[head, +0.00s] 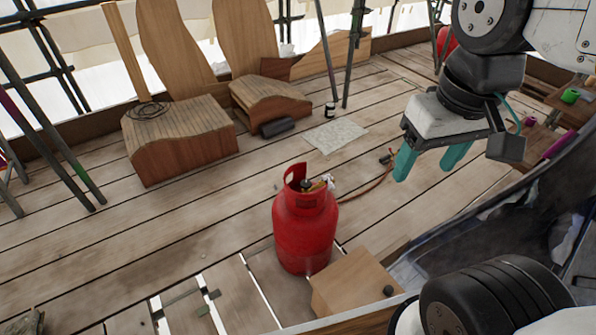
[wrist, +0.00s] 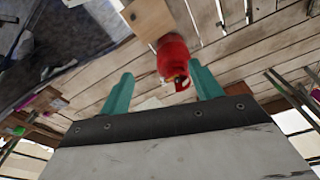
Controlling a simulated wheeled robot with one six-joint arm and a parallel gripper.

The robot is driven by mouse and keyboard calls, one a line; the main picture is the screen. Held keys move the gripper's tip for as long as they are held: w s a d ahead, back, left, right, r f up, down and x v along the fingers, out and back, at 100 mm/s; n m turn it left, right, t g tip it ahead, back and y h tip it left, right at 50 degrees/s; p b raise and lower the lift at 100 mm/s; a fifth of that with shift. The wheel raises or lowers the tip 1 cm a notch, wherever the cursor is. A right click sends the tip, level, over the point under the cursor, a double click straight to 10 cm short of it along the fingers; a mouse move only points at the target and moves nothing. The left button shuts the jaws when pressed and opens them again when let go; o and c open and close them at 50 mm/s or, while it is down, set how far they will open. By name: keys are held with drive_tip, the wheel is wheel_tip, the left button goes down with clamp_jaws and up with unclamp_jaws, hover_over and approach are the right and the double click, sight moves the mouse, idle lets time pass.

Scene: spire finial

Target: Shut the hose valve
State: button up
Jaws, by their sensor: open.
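A red gas cylinder (head: 303,230) stands upright on the plank floor in the middle of the head view. At its top, inside the cut-out collar, is a valve (head: 318,185) with brass and pale parts. A reddish hose (head: 367,190) runs from it to the right along the floor. My gripper (head: 430,170) is open and empty, with two teal fingers, above and to the right of the cylinder and apart from it. The cylinder also shows in the wrist view (wrist: 172,55), beyond the gap between the fingers. The valve's setting is too small to tell.
A wooden box (head: 350,283) stands at the cylinder's lower right. Slatted wooden pieces (head: 180,140) stand at the back left, near scaffold poles (head: 353,50). A dark roll (head: 277,128) and a pale sheet (head: 336,135) lie behind the cylinder.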

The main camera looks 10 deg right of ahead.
drive_tip(key=w, duration=1)
drive_tip(key=n+g, duration=0.1)
drive_tip(key=n, duration=0.3)
hover_over(307, 184)
drive_tip(key=s, duration=0.2)
wheel_tip(307, 184, down, 31)
drive_tip(key=shift+n, duration=0.4)
drive_tip(key=f, duration=0.7)
drive_tip(key=w+f, duration=0.1)
drive_tip(key=f, duration=0.7)
drive_tip(key=w+f, duration=0.1)
drive_tip(key=f, duration=0.6)
drive_tip(key=shift+w+f, duration=0.1)
drive_tip(key=shift+f, duration=0.05)
drive_tip(key=c, duration=1)
